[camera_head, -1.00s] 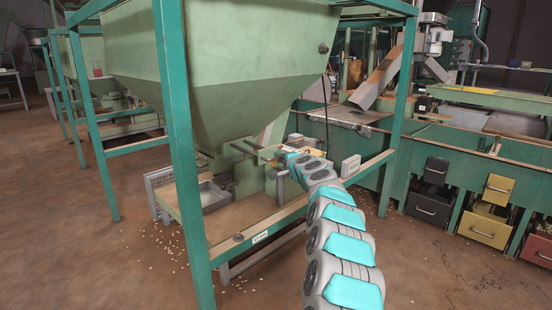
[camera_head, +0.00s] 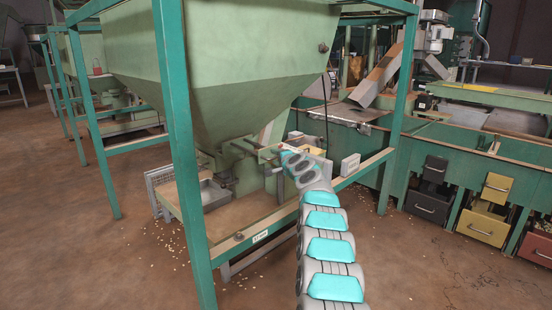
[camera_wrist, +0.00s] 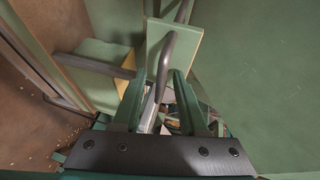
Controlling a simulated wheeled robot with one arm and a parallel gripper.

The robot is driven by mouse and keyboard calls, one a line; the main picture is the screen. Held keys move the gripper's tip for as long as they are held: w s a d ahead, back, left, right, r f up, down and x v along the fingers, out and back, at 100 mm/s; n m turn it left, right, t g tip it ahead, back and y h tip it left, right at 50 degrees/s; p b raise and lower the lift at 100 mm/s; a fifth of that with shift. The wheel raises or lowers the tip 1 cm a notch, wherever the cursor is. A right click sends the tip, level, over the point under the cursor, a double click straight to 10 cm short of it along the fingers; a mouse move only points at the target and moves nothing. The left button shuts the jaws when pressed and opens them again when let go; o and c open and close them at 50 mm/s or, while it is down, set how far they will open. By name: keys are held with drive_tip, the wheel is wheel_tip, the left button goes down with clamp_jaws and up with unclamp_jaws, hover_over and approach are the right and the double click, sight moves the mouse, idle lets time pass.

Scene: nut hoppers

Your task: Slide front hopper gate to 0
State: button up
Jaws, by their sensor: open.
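The front hopper (camera_head: 240,55) is a large pale green funnel in a teal frame in the head view. In the wrist view, a pale green plate (camera_wrist: 184,50), which looks like the gate, carries a bent grey bar handle (camera_wrist: 167,50). My gripper (camera_wrist: 159,76) is open, with one green finger on each side of the handle; I cannot tell whether either touches it. In the head view my gripper (camera_head: 279,153) is small beside the hopper's outlet, and my arm hides part of the gate area. No scale mark is readable.
A metal tray (camera_head: 212,193) sits on the frame's lower shelf. A teal frame post (camera_head: 181,160) stands left of my arm. Drawers (camera_head: 432,205) line the right side. Bits of nut lie on the otherwise open floor.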

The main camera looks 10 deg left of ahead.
drive_tip(key=shift+c, duration=0.4)
clamp_jaws()
idle(0.9)
